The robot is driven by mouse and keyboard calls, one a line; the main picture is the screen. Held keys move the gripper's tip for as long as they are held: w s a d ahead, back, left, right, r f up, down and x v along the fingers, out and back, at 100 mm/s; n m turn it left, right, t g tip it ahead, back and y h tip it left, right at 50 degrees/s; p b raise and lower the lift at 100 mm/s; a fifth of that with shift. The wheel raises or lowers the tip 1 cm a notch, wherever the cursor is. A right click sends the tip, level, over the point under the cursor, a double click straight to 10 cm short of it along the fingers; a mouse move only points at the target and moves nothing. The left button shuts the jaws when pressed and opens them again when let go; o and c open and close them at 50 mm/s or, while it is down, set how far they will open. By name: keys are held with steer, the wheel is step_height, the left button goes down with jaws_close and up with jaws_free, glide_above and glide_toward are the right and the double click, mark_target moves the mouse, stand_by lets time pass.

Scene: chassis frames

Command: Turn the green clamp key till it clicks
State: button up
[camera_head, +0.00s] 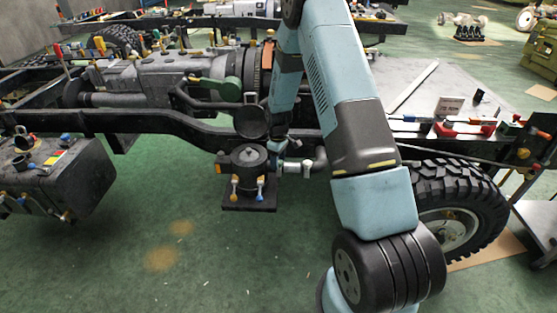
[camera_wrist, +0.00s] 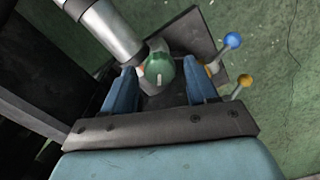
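The green clamp key (camera_wrist: 159,71) shows in the wrist view as a round green knob with a pale mark on its face. My gripper (camera_wrist: 160,78) is open, with one blue finger on each side of the key. A gap shows between the key and each finger, so neither seems to touch it. In the head view my gripper (camera_head: 277,146) is beside a dark round housing (camera_head: 248,160) under the chassis rail. I cannot make out the key there.
A blue-knobbed lever (camera_wrist: 232,40) and a yellow-knobbed lever (camera_wrist: 245,80) stick out right of the key. A thick grey pipe (camera_wrist: 110,30) lies close on the upper left. The black chassis rail (camera_head: 150,122) runs beside my arm. A tyre (camera_head: 455,210) stands at right. Green floor is open in front.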

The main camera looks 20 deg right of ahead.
steer(key=c, duration=0.9)
steer(key=shift+c, duration=0.2)
steer(key=shift+m, duration=0.4)
steer(key=m, duration=0.4)
steer(key=shift+d+m, duration=0.1)
steer(key=shift+m, duration=0.3)
steer(key=m, duration=0.5)
steer(key=shift+w+m, duration=0.1)
steer(key=shift+m, duration=0.3)
steer(key=shift+d+m, duration=0.1)
steer(key=shift+m, duration=0.2)
steer(key=o, duration=1)
steer(key=shift+o, duration=0.2)
steer(key=shift+r, duration=0.1)
